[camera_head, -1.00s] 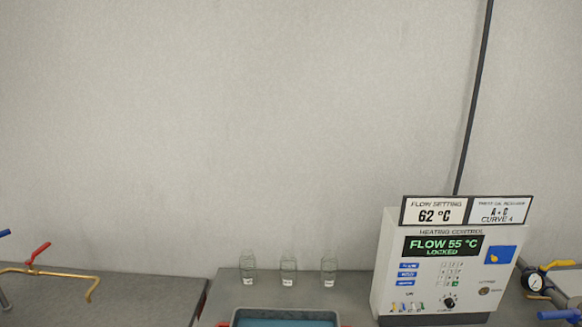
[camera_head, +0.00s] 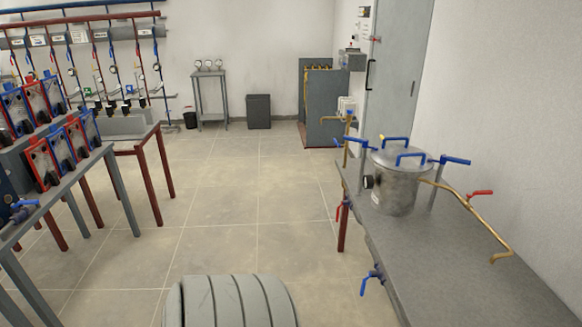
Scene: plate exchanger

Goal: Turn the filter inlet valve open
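A steel vessel (camera_head: 398,185) with blue lid handles and a dial gauge stands on the grey bench at right; it looks like the filter. A blue lever (camera_head: 320,153) sits at its left and another blue lever (camera_head: 455,160) at its right, each near an upright post. A brass pipe (camera_head: 470,208) runs from the vessel's right side and bends down to the bench; a red lever (camera_head: 480,193) sits on it. No label shows which lever is the filter inlet valve. Neither gripper is in view.
The grey bench (camera_head: 450,270) runs along the right wall, with red and blue levers (camera_head: 370,278) at its front edge. Tables with red and blue units (camera_head: 40,160) stand at left. A grey door (camera_head: 400,70) is behind.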

